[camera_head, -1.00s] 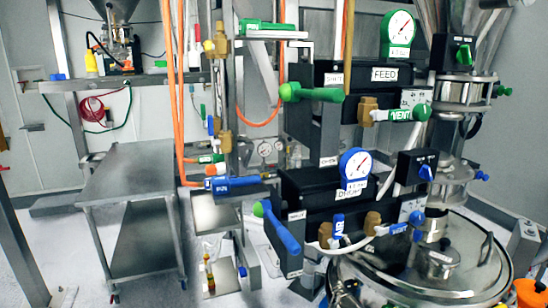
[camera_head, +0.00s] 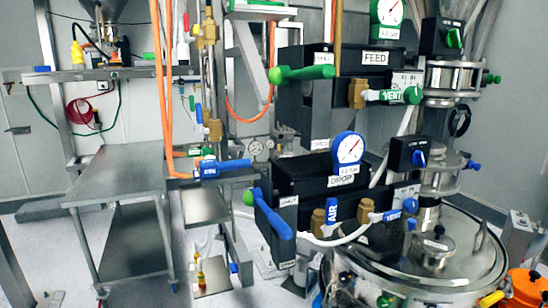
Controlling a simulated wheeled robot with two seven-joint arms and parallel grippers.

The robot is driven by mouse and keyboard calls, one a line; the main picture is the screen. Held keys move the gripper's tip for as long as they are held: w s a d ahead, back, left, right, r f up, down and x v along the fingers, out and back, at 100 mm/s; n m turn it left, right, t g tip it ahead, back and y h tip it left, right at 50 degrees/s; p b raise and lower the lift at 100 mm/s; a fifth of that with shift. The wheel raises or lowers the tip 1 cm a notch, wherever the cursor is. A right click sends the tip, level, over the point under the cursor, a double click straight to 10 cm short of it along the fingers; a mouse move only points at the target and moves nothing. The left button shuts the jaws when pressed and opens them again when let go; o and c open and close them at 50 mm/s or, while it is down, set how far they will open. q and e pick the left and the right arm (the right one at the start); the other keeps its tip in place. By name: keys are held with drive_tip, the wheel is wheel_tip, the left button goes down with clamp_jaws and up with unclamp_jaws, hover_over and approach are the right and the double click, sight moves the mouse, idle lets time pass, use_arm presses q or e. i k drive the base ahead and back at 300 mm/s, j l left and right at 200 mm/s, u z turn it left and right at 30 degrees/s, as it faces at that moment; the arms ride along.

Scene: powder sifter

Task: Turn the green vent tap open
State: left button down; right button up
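The green vent tap (camera_head: 394,96) is a green lever labelled VENT, lying roughly level beside a brass valve body (camera_head: 358,94) on the black FEED box (camera_head: 372,72). It ends at the right in a round green knob. Another green handle (camera_head: 303,73) sticks out at the left of the FEED box. Neither of my grippers shows in the view, so nothing of mine is seen touching the tap.
Below are the DROP box (camera_head: 318,168) with blue handles and a blue gauge (camera_head: 348,149). A lidded steel vessel (camera_head: 400,262) stands at the lower right. A steel cart (camera_head: 125,172) stands at the left. Orange hoses (camera_head: 160,90) hang between. Some grey floor is clear.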

sight(392, 95)
drive_tip(key=k+l, duration=1)
drive_tip(key=l+u, duration=0.05)
drive_tip(key=l, duration=0.05)
